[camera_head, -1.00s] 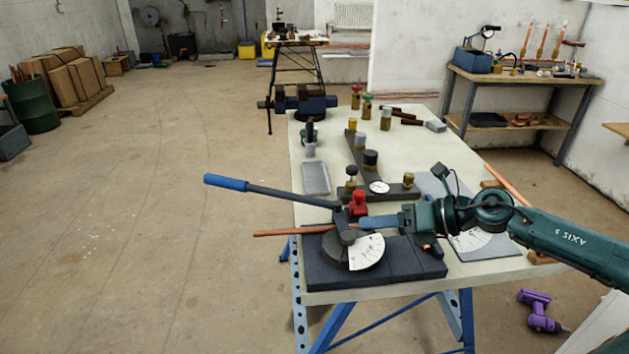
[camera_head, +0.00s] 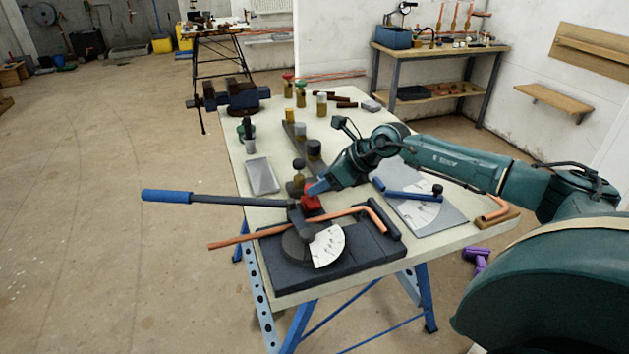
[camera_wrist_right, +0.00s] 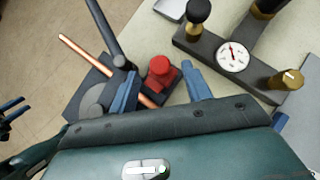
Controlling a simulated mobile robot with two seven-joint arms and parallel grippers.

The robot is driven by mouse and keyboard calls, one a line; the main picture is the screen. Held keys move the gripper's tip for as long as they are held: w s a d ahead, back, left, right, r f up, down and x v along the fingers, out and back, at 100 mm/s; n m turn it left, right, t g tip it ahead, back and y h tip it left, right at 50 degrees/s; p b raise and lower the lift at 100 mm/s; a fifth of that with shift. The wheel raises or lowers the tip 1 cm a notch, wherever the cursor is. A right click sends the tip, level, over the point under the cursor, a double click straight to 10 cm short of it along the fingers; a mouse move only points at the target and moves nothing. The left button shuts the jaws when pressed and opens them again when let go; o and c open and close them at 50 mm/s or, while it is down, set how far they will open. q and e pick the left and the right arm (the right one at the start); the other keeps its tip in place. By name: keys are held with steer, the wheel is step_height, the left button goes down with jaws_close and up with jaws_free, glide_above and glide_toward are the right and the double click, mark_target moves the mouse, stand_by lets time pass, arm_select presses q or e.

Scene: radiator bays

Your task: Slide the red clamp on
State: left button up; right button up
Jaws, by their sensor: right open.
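The red clamp (camera_head: 311,203) stands on the bender beside the pivot, near the copper pipe. My right gripper (camera_head: 318,187) is at it. In the right wrist view the red clamp (camera_wrist_right: 160,72) sits between the two blue fingers of the open right gripper (camera_wrist_right: 158,70), with gaps showing on both sides. The copper pipe (camera_head: 230,243) lies through the bender, its right end bent. The bender's dark base (camera_head: 350,260) carries a white angle dial (camera_head: 328,246). In the wrist view, dark blue prongs at the left edge may be my left gripper; they are too unclear to tell.
The blue-ended bender handle (camera_head: 166,196) sticks out left past the table edge. A gauge fixture with dark knobs (camera_head: 314,149) stands behind the clamp. A grey tray (camera_head: 262,176) lies at the left. A blue-handled tool (camera_head: 408,192) lies on a plate at the right.

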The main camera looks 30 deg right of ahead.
mark_target(312, 199)
steer(key=shift+x, duration=1.4)
steer(key=shift+c, duration=0.3)
jaws_close()
